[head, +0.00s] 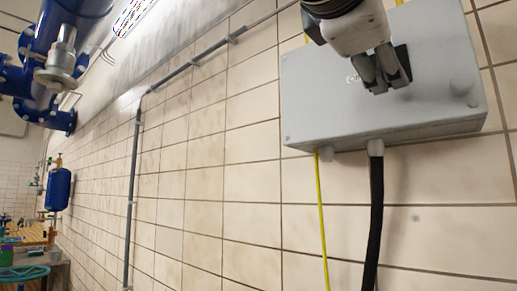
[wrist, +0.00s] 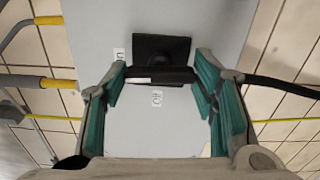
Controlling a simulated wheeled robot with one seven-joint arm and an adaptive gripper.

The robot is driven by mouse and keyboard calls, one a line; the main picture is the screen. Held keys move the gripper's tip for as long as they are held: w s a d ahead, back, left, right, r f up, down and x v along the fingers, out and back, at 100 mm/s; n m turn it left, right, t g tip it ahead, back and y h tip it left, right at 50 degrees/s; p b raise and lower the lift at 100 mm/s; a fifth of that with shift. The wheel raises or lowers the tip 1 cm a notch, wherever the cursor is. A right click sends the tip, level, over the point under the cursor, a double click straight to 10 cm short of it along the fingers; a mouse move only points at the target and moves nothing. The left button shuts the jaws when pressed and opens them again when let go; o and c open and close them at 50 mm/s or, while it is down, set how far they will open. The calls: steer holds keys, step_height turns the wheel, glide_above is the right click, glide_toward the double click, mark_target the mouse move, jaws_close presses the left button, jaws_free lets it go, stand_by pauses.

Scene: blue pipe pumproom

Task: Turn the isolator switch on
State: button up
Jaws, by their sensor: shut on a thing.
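The isolator switch is a black handle on the front of a grey box (head: 310,100) on the tiled wall. My gripper (head: 382,82) is at the box front, over the switch (head: 403,56), and hides much of it in the head view. In the wrist view the switch (wrist: 160,60) lies between the green-padded fingers of my gripper (wrist: 163,85), its bar running across from one finger to the other. The gripper is shut on it. Two small white labels show beside the switch, one (wrist: 157,97) below it and one (wrist: 118,54) at its left; their text is hard to read.
A black cable (head: 374,215) and a yellow cable (head: 322,215) run down from the box's underside. A grey conduit (head: 133,190) runs along the wall to the left. Blue pipework (head: 60,45) is at the far upper left. The wall below the box is otherwise clear.

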steer(key=shift+m, duration=0.5)
steer(key=o, duration=1.2)
steer(key=shift+c, duration=0.2)
steer(key=v, duration=1.2)
